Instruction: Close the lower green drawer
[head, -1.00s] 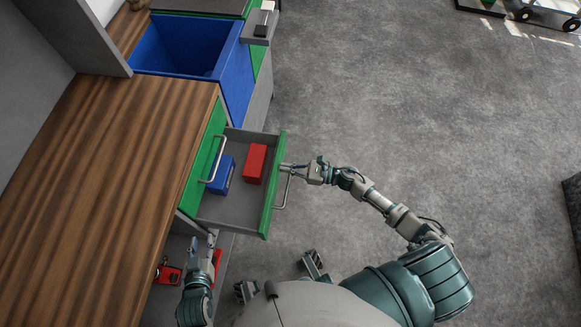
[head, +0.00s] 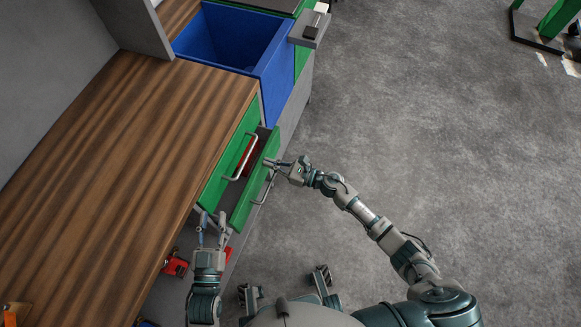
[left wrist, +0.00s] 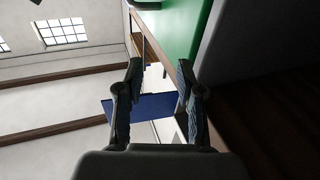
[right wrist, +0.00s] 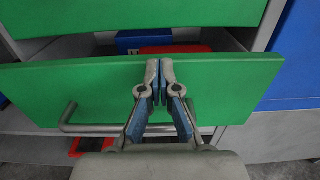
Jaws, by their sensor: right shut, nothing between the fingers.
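The lower green drawer (head: 251,187) is partly open, with a narrow gap behind its green front. A red box (head: 249,157) shows in that gap, and a blue box shows beside the red one in the right wrist view (right wrist: 143,40). My right gripper (head: 269,162) is shut and empty, its fingertips against or very near the drawer front, above the metal handle (right wrist: 75,127). In the right wrist view the fingers meet at the middle of the green front (right wrist: 65,90). My left gripper (head: 211,217) is open and empty, beside the counter edge left of the drawer.
The upper green drawer (head: 225,165) with its handle looks closed under the wooden counter (head: 110,150). A blue bin (head: 235,45) stands behind. Red items (head: 175,265) lie low under the counter.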

